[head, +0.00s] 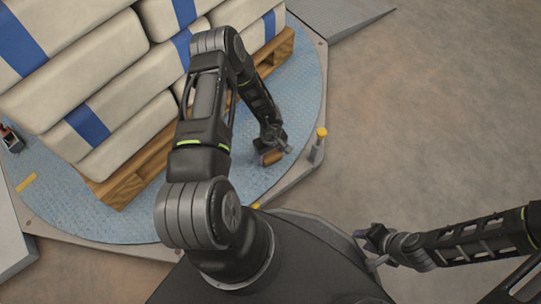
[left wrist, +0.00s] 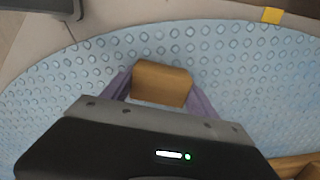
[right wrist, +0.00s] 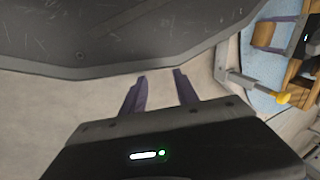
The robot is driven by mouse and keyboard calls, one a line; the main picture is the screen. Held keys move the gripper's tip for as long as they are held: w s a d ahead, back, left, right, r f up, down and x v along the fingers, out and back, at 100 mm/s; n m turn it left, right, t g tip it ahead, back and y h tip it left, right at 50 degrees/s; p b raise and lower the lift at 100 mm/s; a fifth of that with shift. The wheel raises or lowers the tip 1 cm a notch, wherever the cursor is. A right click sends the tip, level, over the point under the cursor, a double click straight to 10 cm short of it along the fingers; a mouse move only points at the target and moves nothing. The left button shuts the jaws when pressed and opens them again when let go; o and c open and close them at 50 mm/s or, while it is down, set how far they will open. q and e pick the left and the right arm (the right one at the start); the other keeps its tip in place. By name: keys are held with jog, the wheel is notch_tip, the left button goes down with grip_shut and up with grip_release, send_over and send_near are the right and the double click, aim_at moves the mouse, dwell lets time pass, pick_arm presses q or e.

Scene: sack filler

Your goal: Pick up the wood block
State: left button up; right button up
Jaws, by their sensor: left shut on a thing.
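The wood block (head: 271,158) is a small brown piece at the blue turntable's right side in the head view. My left gripper (head: 268,150) is at the block. In the left wrist view the block (left wrist: 161,83) sits between the two purple fingers of my left gripper (left wrist: 160,90), which are shut on it. The dimpled turntable surface is behind it; I cannot tell whether the block touches it. My right gripper (head: 366,237) is at the lower right in the head view. In the right wrist view my right gripper (right wrist: 160,85) has its fingers apart with nothing between them.
White sacks with blue bands (head: 130,95) are stacked on a wooden pallet (head: 125,185) on the blue turntable (head: 300,100). A yellow-topped post (head: 321,133) stands at the turntable's right edge. A grey ramp (head: 345,15) lies at the top. Floor at the right is clear.

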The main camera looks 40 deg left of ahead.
aim_at(271, 154)
pick_arm(q)
jog(key=shift+r, duration=0.1)
